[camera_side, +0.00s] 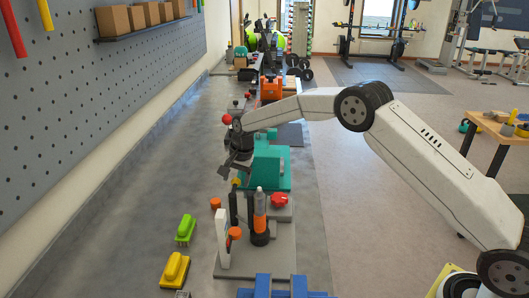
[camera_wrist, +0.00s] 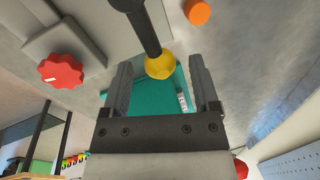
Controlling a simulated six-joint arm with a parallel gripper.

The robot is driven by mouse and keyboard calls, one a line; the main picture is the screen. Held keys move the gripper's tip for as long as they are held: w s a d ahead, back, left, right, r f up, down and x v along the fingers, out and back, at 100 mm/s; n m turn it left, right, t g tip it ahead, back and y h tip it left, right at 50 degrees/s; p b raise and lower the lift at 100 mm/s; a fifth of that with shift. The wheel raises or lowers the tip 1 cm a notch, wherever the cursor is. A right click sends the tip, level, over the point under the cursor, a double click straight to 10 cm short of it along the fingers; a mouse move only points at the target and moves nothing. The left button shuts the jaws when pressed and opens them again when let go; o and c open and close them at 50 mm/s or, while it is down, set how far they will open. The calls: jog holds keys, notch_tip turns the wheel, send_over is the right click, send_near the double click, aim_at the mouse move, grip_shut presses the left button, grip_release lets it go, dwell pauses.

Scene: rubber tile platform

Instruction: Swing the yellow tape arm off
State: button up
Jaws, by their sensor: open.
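The yellow tape arm is a dark lever with a yellow tip (camera_wrist: 160,66). In the wrist view the tip lies between my gripper's two fingers (camera_wrist: 160,60), with a gap on each side. In the side view the yellow tip (camera_side: 236,182) is small, just below my gripper (camera_side: 230,170), and the dark lever (camera_side: 233,208) stands roughly upright on the grey base plate (camera_side: 256,261). My gripper is open and points down at it. I cannot tell whether the tip is at finger depth.
A red knob (camera_side: 279,200), a grey-and-orange upright handle (camera_side: 259,215) and an orange knob (camera_side: 215,203) stand close around the lever. A teal machine (camera_side: 270,168) is just behind.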

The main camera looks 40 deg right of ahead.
jog(key=shift+f, duration=0.4)
grip_shut()
jog(key=shift+w, duration=0.1)
dwell(1.2)
